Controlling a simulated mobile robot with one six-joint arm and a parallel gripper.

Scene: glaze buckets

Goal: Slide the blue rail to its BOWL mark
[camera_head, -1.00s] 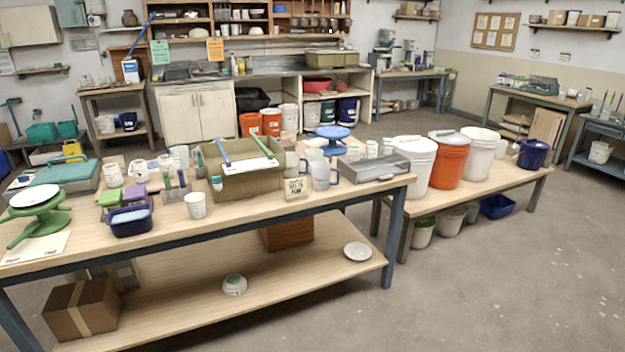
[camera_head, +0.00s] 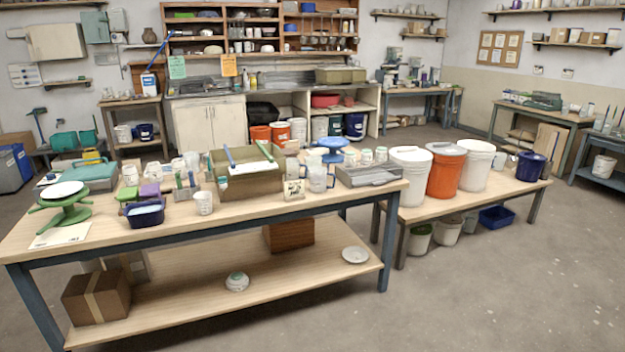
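A narrow blue bar (camera_head: 229,155), likely the blue rail, lies across the top of an olive-green bin (camera_head: 247,183) on the long wooden table. A white strip with a green edge (camera_head: 261,165) lies across the bin to the right of the bar. I cannot make out a BOWL mark; any lettering there is too small to read. My gripper is not in view.
The long table (camera_head: 110,232) carries a green turntable (camera_head: 65,205), a dark blue tub (camera_head: 146,213), cups and a grey metal box (camera_head: 368,174). A bench at right holds white buckets and an orange bucket (camera_head: 445,170). The floor in front and at right is clear.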

